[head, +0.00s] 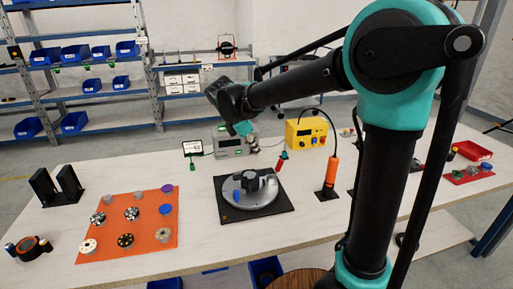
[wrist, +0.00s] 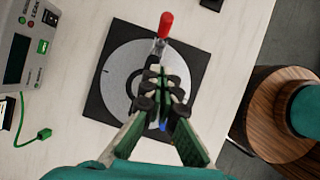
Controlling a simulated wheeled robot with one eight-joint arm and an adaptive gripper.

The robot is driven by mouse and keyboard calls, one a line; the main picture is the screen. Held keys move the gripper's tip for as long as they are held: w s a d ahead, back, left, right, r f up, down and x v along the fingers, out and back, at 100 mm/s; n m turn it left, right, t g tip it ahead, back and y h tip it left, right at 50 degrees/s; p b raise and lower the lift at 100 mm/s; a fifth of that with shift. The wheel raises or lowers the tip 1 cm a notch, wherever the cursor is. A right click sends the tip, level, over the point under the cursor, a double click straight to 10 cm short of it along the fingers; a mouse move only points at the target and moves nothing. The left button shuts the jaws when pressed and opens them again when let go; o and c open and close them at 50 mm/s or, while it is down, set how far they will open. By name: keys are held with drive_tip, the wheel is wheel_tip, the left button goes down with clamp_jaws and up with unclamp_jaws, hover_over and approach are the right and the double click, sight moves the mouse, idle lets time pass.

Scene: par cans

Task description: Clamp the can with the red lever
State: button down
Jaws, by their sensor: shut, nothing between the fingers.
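The red lever (head: 283,157) stands raised at the back of a fixture on a grey round plate (head: 232,211) with a black square base (head: 280,206). In the wrist view the red lever (wrist: 166,25) points away, beyond my fingertips. A dark block-like part (head: 262,186) sits mid-plate with a small blue part (head: 237,192) beside it; I cannot tell which piece is the can. My gripper (wrist: 158,75) is shut and empty above the plate, apart from the red handle by a short gap. Its fingers hide the plate's middle. In the head view the gripper (head: 244,128) is above and behind the plate.
An orange mat (head: 150,245) with several small round parts lies left, near a black stand (head: 57,187). A grey meter (head: 230,146), yellow box (head: 306,133) and orange tool (head: 331,173) stand behind and right. A red tray (head: 473,151) is far right.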

sight(277, 167)
drive_tip(key=x, duration=0.6)
drive_tip(key=shift+w+d+f, duration=0.1)
drive_tip(key=shift+d+f, duration=0.15)
drive_tip(key=shift+f, duration=0.05)
drive_tip(key=shift+w+d+f, duration=0.2)
drive_tip(key=shift+w+d, duration=0.15)
drive_tip(key=shift+d, duration=0.4)
drive_tip(key=shift+w+d+f, duration=0.25)
drive_tip(key=shift+w+d, duration=0.15)
drive_tip(key=shift+d, duration=0.4)
drive_tip(key=shift+d, duration=0.15)
